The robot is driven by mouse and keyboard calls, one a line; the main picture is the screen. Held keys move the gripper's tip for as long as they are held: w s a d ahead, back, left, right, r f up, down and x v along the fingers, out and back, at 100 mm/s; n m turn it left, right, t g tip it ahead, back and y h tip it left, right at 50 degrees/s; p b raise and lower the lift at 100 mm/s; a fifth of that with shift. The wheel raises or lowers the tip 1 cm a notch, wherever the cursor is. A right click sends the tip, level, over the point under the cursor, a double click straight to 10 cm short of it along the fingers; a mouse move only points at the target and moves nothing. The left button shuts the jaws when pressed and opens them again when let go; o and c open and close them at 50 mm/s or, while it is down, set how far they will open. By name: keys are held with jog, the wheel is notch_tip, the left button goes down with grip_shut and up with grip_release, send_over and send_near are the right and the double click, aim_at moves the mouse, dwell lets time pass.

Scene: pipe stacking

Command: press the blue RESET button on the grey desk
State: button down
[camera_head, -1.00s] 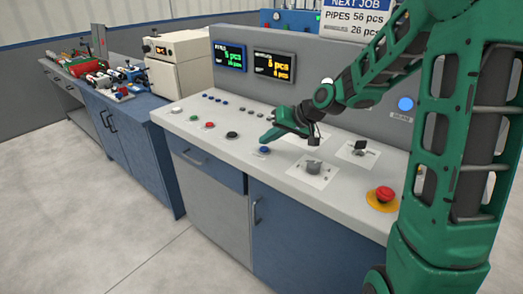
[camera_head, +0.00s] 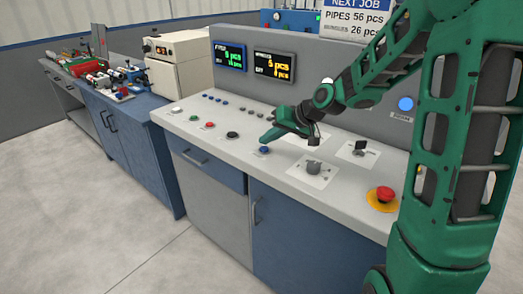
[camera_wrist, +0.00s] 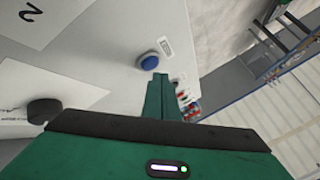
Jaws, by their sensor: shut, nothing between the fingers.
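The blue button (camera_head: 264,149) sits on the top of the grey desk (camera_head: 215,148), between a black button and a white plate with a knob. In the wrist view the blue button (camera_wrist: 149,60) lies just beyond the fingertips, with a small label beside it. My green gripper (camera_head: 268,139) is shut and empty, pointing down with its tips just above the button in the head view. The shut fingers (camera_wrist: 160,82) also show in the wrist view. A small gap seems to separate tips and button; I cannot tell its exact size.
A black button (camera_head: 232,135), red button (camera_head: 210,125) and green button (camera_head: 194,118) lie to the left. A grey knob (camera_head: 313,167), a black switch (camera_head: 360,149) and a red emergency button (camera_head: 384,194) lie to the right. Two displays (camera_head: 274,66) stand behind.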

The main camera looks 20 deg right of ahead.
aim_at(268, 150)
jog(key=shift+f, duration=0.2)
jog(key=shift+f, duration=0.2)
jog(key=shift+f, duration=0.4)
dwell(0.7)
jog(key=shift+r, duration=0.85)
jog(key=shift+r, duration=0.1)
jog(key=shift+r, duration=2.4)
